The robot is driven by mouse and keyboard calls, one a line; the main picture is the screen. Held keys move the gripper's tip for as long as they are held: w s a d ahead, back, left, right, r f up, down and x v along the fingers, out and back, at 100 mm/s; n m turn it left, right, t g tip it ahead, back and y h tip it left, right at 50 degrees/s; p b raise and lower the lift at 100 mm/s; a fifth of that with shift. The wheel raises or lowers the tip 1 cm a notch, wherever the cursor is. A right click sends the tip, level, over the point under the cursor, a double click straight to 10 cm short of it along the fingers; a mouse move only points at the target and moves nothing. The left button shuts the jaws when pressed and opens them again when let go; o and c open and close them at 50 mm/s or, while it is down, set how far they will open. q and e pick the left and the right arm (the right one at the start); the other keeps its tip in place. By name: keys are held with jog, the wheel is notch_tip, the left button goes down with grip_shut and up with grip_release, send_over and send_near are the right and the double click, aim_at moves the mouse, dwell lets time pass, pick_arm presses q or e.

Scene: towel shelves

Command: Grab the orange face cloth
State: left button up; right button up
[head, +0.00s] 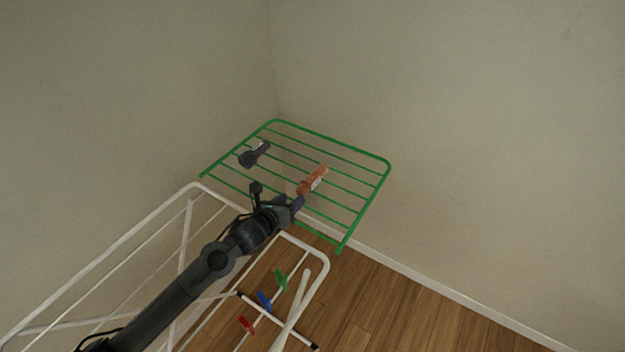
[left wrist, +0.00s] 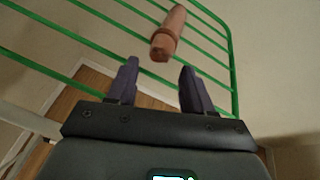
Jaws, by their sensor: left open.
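The orange face cloth (head: 312,180) looks like a small roll with a pale patch and lies on the green wire shelf (head: 374,197). In the left wrist view the cloth (left wrist: 168,34) lies just beyond the fingertips, across the green bars. My left gripper (head: 298,202) is open and empty, right by the near end of the cloth. In the left wrist view its two dark fingers (left wrist: 158,76) stand apart, with the cloth ahead of the gap between them. My right gripper is not in view.
A dark rolled item (head: 254,154) lies on the left part of the green shelf. A white drying rack (head: 322,262) stands in front, with red (head: 246,325), blue (head: 264,301) and green (head: 280,279) clips. Walls close off the back; wooden floor (head: 420,315) is clear at right.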

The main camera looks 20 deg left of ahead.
aim_at(299, 191)
pick_arm(q)
jog(key=shift+r+x, duration=0.2)
jog(key=shift+x, duration=2.45)
jog(key=shift+w, duration=0.1)
jog(key=c, duration=0.7)
